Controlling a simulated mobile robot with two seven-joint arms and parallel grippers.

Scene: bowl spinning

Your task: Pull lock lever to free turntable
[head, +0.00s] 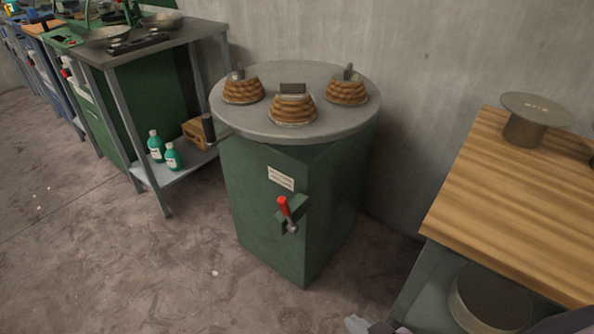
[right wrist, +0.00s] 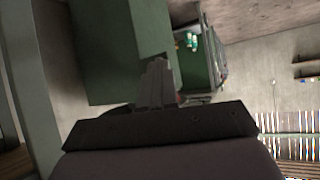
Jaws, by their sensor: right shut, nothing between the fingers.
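The lock lever (head: 285,211) has a red grip and a grey metal end, and sits on the front of the green turntable cabinet (head: 262,232), below a small white label. Its red grip tilts up and to the left. The round grey turntable (head: 257,121) lies on top of the cabinet and bears several ribbed brown bowl-like pieces (head: 293,111). My right gripper (head: 357,325) just shows at the bottom edge of the head view, below and right of the lever and apart from it. In the right wrist view its fingers (right wrist: 157,82) are shut and empty, with the green cabinet behind. My left gripper is not in view.
A wooden-topped table (head: 500,200) stands at the right, with a round-topped metal stand (head: 537,117) on it. A metal workbench (head: 150,45) with green bottles (head: 173,157) on its lower shelf stands at the left. The floor before the cabinet is clear.

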